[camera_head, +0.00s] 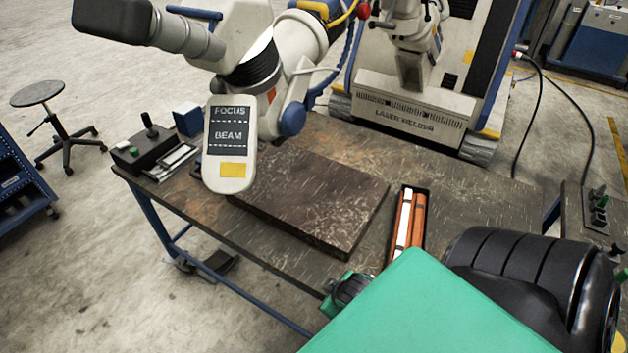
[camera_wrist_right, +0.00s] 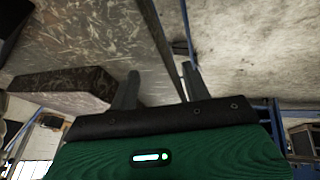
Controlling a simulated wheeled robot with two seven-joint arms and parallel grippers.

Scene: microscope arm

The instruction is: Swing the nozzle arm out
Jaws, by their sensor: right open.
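The laser welder's microscope head (camera_head: 190,40) and its white jointed arm reach over the back left of the workbench. A white rounded plate marked FOCUS and BEAM (camera_head: 230,143) hangs from it, above the bench's left part. I cannot tell for sure which part is the nozzle arm. My right gripper (camera_wrist_right: 160,82) is open and empty in the right wrist view, its two dark fingers apart beside the bench edge. In the head view, my green arm largely hides it near the front edge. My left gripper is not in view.
A dark slab (camera_head: 310,200) lies on the workbench (camera_head: 470,190). A black tray with orange and white sticks (camera_head: 405,225) lies to its right. A black control box (camera_head: 148,148) and a blue box (camera_head: 188,119) stand at the left. The welder body (camera_head: 410,105) stands behind.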

